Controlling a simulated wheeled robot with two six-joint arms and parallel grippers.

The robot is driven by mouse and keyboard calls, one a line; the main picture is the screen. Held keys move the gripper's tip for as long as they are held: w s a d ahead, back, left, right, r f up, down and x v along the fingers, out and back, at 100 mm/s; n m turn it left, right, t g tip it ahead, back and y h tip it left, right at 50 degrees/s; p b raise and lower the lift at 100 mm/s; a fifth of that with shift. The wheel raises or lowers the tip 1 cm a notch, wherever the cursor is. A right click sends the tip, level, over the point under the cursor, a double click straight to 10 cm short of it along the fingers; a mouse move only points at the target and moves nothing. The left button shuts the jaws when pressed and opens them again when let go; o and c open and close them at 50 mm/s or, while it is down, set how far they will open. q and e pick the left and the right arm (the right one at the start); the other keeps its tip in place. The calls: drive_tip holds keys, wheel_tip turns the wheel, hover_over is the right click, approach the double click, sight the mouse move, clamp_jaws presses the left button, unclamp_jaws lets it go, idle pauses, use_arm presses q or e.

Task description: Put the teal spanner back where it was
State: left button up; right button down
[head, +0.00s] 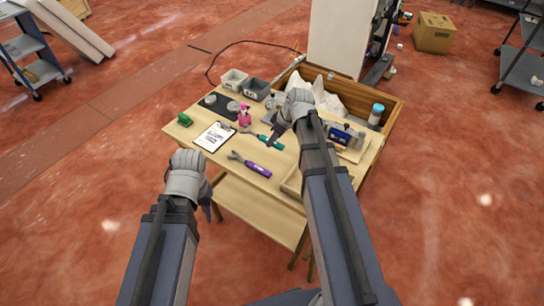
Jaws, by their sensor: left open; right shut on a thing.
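The teal spanner (277,145) is low over or on the wooden table (222,165), in the middle of the head view. My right gripper (271,139) is shut on it; the fingers hide its middle part, and teal shows on both sides. I cannot tell whether the spanner touches the table top. My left gripper (207,211) is open and empty, off the table's front left edge.
A purple-handled spanner (257,168) lies in front of the teal one. A clipboard (214,136), a pink figure (244,115), a green item (185,119) and grey bins (234,79) stand to the left. A blue device (342,136) and a wooden tray are on the right.

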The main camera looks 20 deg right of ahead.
sight(271, 156)
drive_tip(key=shift+f+b, duration=2.55)
drive_tip(key=shift+f, duration=0.6)
drive_tip(key=shift+f, duration=0.25)
drive_tip(key=c, duration=0.7)
unclamp_jaws()
drive_tip(key=shift+r, duration=0.1)
drive_tip(key=shift+o, duration=0.2)
drive_tip(key=p+v, duration=1)
drive_tip(key=v, duration=0.1)
drive_tip(key=shift+r, duration=0.3)
drive_tip(key=shift+s+d+r+p, duration=0.15)
drive_tip(key=shift+r+p, duration=0.25)
drive_tip(key=shift+p, duration=0.2)
